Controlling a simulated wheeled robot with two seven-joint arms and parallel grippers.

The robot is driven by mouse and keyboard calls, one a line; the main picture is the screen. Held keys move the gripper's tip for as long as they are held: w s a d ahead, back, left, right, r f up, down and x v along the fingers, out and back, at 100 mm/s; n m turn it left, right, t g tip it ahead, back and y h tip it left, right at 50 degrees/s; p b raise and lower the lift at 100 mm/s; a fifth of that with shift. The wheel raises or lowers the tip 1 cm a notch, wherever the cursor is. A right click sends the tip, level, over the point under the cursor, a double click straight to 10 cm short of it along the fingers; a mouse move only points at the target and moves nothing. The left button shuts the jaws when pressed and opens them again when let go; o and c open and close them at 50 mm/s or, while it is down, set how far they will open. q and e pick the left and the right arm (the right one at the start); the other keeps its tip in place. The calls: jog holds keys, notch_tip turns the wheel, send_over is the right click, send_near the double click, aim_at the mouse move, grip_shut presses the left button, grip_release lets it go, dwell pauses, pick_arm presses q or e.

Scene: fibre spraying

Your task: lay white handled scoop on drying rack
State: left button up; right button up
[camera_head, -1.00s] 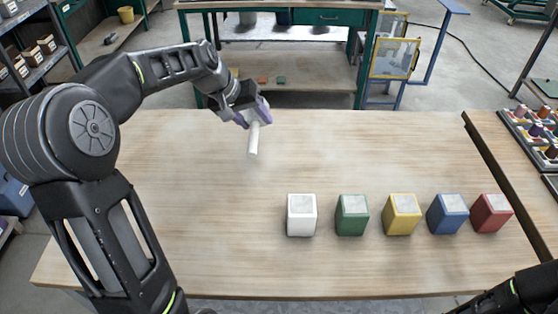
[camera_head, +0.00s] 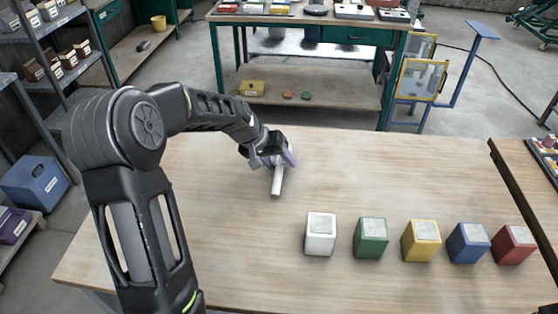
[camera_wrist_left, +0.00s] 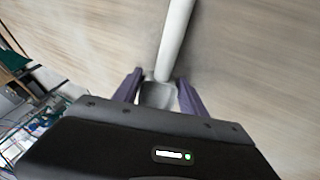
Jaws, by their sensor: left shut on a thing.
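The white handled scoop (camera_head: 277,182) is in my left gripper (camera_head: 275,163), above the wooden table. In the head view its white handle points down toward the front of the table. In the left wrist view the white handle (camera_wrist_left: 174,40) runs up and away from between the purple fingers of the left gripper (camera_wrist_left: 158,92), with a grey part of the scoop between them. The left gripper is shut on the scoop. No drying rack can be made out for certain. My right gripper is not in view.
A white block (camera_head: 320,235), a green block (camera_head: 371,238), a yellow block (camera_head: 421,241), a blue block (camera_head: 468,243) and a red block (camera_head: 513,245) stand in a row on the wooden table (camera_head: 200,235). The table's middle is clear. A green-framed workbench (camera_head: 310,75) stands behind.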

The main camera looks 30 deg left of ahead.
pick_arm(q)
jog(key=shift+f, duration=0.2)
jog(key=o, duration=1.1)
jog(key=shift+o, duration=0.2)
jog(key=shift+r, duration=0.1)
jog(key=shift+r, duration=0.2)
jog(key=b+v, duration=0.1)
jog(key=v, duration=1.1)
